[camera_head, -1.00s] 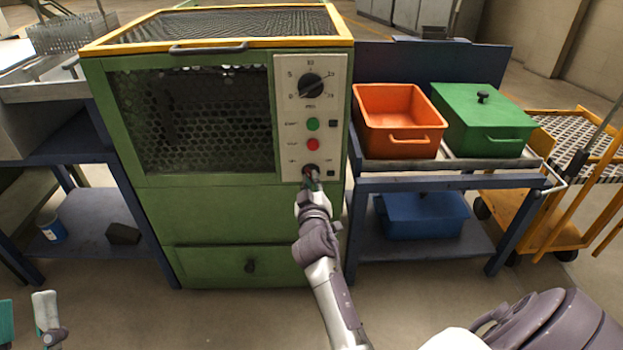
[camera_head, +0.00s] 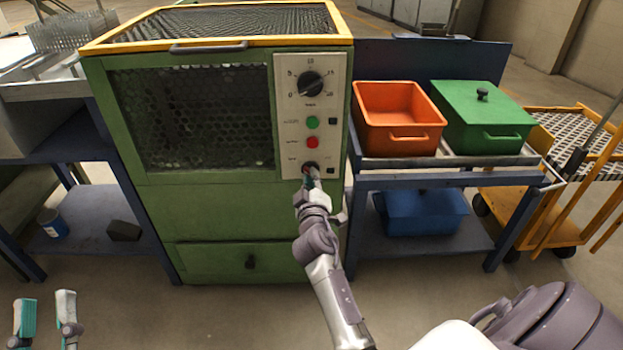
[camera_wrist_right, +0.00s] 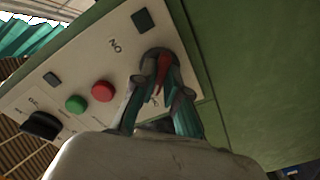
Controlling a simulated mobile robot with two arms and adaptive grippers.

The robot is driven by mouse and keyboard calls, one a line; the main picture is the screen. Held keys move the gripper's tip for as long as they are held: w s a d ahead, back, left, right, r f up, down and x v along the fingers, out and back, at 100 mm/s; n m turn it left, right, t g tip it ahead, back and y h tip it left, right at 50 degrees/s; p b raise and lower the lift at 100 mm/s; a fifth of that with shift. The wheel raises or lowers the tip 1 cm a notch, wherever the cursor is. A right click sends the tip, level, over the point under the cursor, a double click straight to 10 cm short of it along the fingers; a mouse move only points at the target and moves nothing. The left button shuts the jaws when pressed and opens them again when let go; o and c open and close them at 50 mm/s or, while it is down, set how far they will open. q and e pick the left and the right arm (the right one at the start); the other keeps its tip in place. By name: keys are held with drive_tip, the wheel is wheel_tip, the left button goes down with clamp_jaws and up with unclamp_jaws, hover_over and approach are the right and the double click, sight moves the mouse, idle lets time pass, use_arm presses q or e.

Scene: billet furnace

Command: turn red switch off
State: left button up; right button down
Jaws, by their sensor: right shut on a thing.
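The red switch is a rotary switch with a red handle (camera_wrist_right: 163,68) on a dark round base, low on the furnace's control panel (camera_head: 325,70). My right gripper (camera_head: 313,179) reaches it from below and in front. In the right wrist view, the fingers of my right gripper (camera_wrist_right: 161,86) are closed on either side of the red handle. In the head view the fingers cover most of the switch. My left gripper (camera_head: 45,315) is at the bottom left, fingers apart and empty, away from the panel.
A green button (camera_head: 312,123), a red button (camera_head: 312,142) and a black dial (camera_head: 311,84) sit above the switch on the green furnace (camera_head: 230,215). An orange bin (camera_head: 400,118) and a green lidded box (camera_head: 482,120) stand on the cart to the right.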

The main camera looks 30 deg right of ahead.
sight(310, 135)
drive_tip(key=shift+r, duration=0.2)
drive_tip(key=c, duration=1.2)
unclamp_jaws()
drive_tip(key=shift+f, duration=0.15)
wheel_tip(310, 135, up, 10)
drive_tip(key=shift+r, duration=0.1)
drive_tip(key=shift+w, duration=0.1)
